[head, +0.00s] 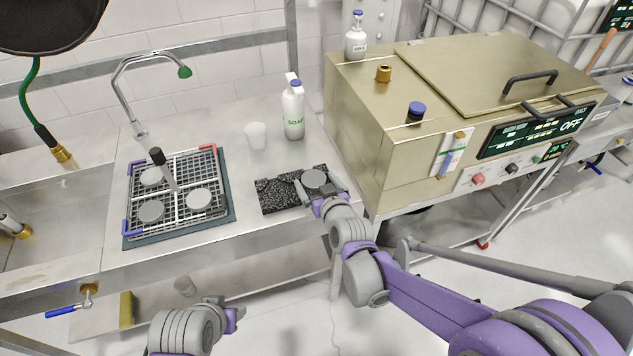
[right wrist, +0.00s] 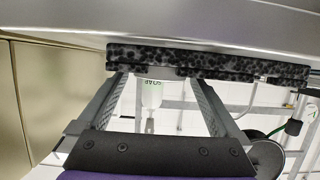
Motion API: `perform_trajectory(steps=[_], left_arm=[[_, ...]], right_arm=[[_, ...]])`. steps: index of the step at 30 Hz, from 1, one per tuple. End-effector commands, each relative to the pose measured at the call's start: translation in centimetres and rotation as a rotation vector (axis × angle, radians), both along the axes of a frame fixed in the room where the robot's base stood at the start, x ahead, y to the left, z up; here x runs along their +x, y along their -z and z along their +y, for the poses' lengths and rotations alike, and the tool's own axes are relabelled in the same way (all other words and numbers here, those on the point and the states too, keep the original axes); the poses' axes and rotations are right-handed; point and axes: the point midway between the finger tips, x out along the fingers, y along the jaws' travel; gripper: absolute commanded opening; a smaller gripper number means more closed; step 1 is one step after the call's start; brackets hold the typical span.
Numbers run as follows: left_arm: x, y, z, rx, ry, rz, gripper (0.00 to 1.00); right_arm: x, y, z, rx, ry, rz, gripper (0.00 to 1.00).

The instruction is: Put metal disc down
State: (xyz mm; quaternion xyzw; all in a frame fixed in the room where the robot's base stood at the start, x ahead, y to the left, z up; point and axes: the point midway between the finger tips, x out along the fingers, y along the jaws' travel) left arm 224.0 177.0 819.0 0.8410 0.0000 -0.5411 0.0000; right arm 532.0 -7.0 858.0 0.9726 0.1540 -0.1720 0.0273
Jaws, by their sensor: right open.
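A grey metal disc (head: 314,179) lies on a black speckled pad (head: 272,194) near the front of the counter. My right gripper (head: 320,190) is open, its fingers on either side of this disc. In the right wrist view, which is upside down, the open fingers (right wrist: 157,82) reach to the speckled pad (right wrist: 215,62). Only a thin grey edge shows between them there. Three similar discs (head: 151,211) sit on a wire rack (head: 183,228) at the left. My left gripper (head: 236,318) is low in front of the counter; its jaws are too small to read.
A soap bottle (head: 293,112) and a white cup (head: 255,135) stand behind the pad. A metal water bath (head: 380,140) rises close on the right. A sink (head: 50,225) and a tap (head: 130,95) are at the left. Counter between rack and pad is clear.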

Motion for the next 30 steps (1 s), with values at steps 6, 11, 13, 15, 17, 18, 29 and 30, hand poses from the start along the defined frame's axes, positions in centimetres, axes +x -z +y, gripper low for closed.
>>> perform_trajectory(steps=[6, 11, 13, 15, 17, 18, 29, 30], left_arm=[[0.0, -0.2, 0.0, 0.000, 0.000, -0.001, 0.50], [0.0, -0.4, 0.0, 0.000, 0.000, -0.001, 0.50], [0.0, -0.5, 0.0, 0.000, 0.000, -0.002, 0.50], [0.0, -0.8, 0.0, 0.000, 0.000, -0.002, 0.50], [0.1, -0.9, 0.0, 0.000, 0.000, -0.003, 0.50], [0.1, -1.0, 0.0, 0.000, 0.000, -0.003, 0.50], [0.1, -1.3, 0.0, 0.000, 0.000, -0.004, 0.50], [0.1, -1.2, 0.0, 0.000, 0.000, -0.004, 0.50]], right_arm=[[-1.1, -0.4, -0.4, 0.000, 0.000, 0.000, 1.00], [-3.8, -1.4, -1.6, 0.001, 0.003, 0.000, 1.00], [-5.0, -1.8, -2.2, 0.001, 0.003, 0.000, 1.00], [-6.2, -2.4, -2.5, 0.000, 0.001, 0.000, 1.00], [-7.1, -2.7, -2.7, 0.001, 0.001, -0.001, 1.00], [-7.7, -2.9, -2.9, 0.001, 0.001, 0.000, 1.00], [-9.6, -3.6, -3.6, 0.000, 0.000, 0.000, 1.00], [-9.6, -3.6, -3.6, 0.000, 0.000, 0.000, 1.00]])
